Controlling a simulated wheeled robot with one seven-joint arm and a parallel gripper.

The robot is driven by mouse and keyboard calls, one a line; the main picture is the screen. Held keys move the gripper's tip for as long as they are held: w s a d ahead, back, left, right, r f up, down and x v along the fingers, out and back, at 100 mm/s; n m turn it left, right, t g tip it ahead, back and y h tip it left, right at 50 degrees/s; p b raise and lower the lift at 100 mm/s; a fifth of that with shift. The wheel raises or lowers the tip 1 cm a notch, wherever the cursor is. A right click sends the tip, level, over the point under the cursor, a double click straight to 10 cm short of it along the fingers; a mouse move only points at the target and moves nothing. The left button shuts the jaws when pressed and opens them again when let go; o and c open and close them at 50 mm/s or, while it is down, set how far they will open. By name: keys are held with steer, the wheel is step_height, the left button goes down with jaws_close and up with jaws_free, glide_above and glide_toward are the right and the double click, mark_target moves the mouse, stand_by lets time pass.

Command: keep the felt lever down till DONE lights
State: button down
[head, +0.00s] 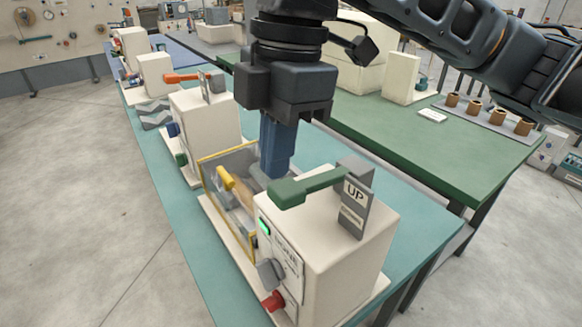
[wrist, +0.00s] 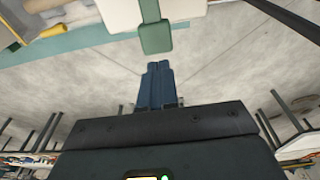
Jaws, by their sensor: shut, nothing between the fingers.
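The near cream machine (head: 335,250) carries a green lever (head: 310,183) on top, with a wide pad at its free end. It joins a grey post with a plate (head: 355,205) reading UP. A small lamp (head: 265,227) glows green on the front panel, beside a label (head: 288,258) that seems to read DONE. My gripper (head: 272,174) is shut and empty, its blue fingers pointing down just behind the lever's pad in the head view. The wrist view shows the green lever (wrist: 155,37) ahead of my fingertips (wrist: 158,64), with a gap between.
A grey knob (head: 271,272) and a red button (head: 273,301) sit on the front panel. A yellow-framed clear guard (head: 228,200) stands beside the machine. Another machine with an orange lever (head: 183,77) is farther along the teal bench (head: 195,268). A green table (head: 440,150) stands behind.

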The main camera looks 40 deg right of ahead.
step_height(320, 180, up, 8)
steer(key=a, duration=0.1)
steer(key=shift+f, duration=0.25)
stand_by(0.4)
